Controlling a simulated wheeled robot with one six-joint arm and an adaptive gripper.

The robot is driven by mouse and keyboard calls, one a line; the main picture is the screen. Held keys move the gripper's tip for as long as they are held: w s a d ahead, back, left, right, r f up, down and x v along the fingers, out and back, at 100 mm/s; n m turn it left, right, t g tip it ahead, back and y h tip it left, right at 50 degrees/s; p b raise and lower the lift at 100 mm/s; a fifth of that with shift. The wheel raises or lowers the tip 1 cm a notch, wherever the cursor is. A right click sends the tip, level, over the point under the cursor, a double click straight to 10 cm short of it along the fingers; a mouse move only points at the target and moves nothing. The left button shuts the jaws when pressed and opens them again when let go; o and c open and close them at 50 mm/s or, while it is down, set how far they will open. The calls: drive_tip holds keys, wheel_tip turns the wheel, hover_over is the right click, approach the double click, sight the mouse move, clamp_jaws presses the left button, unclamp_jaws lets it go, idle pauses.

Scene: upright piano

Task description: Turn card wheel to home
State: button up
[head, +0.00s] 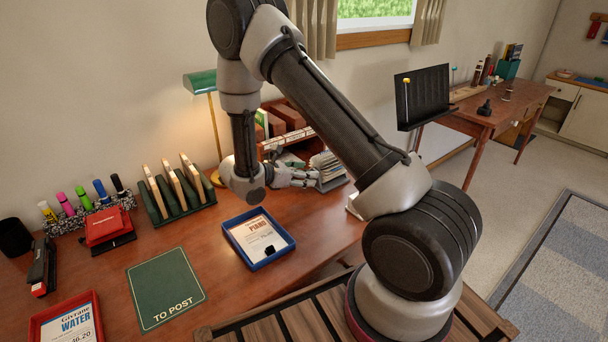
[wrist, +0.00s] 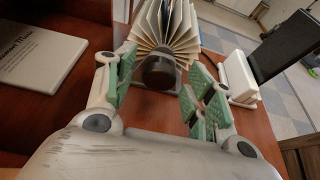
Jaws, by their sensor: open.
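The card wheel (head: 329,166) stands on the desk at the back right, beyond my gripper (head: 305,178) in the head view. A dark round knob (wrist: 159,71) faces my wrist camera, below the cards. My gripper (wrist: 161,76) is open, with one green-padded finger on each side of the knob. I cannot tell whether either finger touches it. Nothing is held. Part of the wheel is hidden behind my gripper in the head view.
A blue tray (head: 284,249) with a paper lies in front of my gripper. A green TO POST mat (head: 165,288) and a green rack (head: 177,210) are to the left. A white block (wrist: 239,79) stands right of my fingers. A grey booklet (wrist: 35,58) lies left.

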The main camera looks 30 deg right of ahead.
drive_tip(key=shift+d, duration=0.15)
drive_tip(key=c, duration=1)
drive_tip(key=shift+w, duration=0.1)
drive_tip(key=shift+w+f+n+g+h, duration=0.15)
drive_tip(key=shift+n+g+h, duration=0.25)
drive_tip(key=shift+n+g, duration=1.2)
drive_tip(key=shift+n, duration=0.4)
drive_tip(key=o, duration=1)
